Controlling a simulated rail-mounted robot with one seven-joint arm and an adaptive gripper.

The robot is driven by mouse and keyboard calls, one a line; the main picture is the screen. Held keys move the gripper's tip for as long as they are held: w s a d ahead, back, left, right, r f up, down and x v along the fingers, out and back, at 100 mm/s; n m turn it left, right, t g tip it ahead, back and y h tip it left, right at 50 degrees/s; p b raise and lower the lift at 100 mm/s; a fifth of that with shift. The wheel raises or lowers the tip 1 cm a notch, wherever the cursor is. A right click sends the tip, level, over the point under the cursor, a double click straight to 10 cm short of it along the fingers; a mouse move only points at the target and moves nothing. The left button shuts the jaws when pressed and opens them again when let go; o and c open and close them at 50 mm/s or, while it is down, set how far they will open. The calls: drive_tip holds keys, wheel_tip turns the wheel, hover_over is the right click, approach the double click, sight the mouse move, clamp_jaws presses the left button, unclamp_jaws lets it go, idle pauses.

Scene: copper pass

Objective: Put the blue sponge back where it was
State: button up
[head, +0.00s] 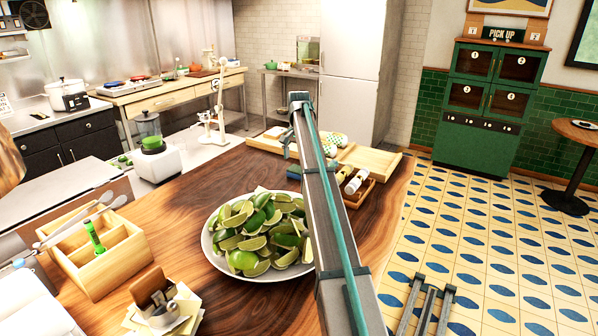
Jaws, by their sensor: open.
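A small dark blue block (294,172), which looks like the blue sponge, lies on the wooden counter (200,185). It is just left of my arm, which hides part of that area. My gripper (432,288) shows at the bottom right, over the tiled floor and clear of the counter's right edge. Its two fingers are apart with nothing between them. It is well away from the blue block.
A plate of cut limes (258,235) sits mid-counter, left of my arm. A wooden tray (372,160) and a small wooden box with bottles (358,198) stand beyond. A wooden caddy (92,262) and a blender (152,150) are left. Open floor lies right.

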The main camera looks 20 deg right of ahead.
sight(299, 170)
wheel_tip(299, 170, up, 7)
drive_tip(key=b, duration=0.1)
drive_tip(key=shift+r, duration=0.2)
drive_tip(key=shift+f+b, duration=0.1)
drive_tip(key=shift+b, duration=0.2)
